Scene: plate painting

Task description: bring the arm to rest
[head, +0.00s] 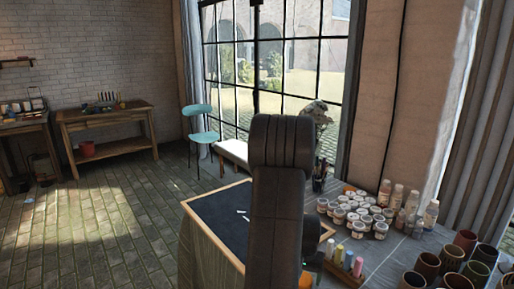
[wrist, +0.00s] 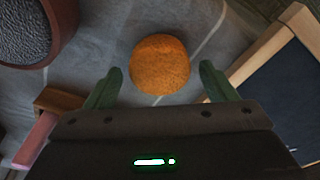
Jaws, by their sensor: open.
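In the wrist view my gripper (wrist: 160,90) is open, its two green fingers apart. An orange round object (wrist: 160,64) lies on the grey cloth just beyond and between the fingertips, and I see no finger touching it. In the head view my dark arm stands upright in the middle and hides part of the table behind it. My gripper's fingers cannot be made out there.
A wooden-framed dark board (head: 222,212) lies on the table; its frame shows at right in the wrist view (wrist: 262,50). Paint jars (head: 352,212), bottles (head: 431,214) and brown cups (head: 466,241) crowd the table's right. A brown round container (wrist: 68,20) is at upper left.

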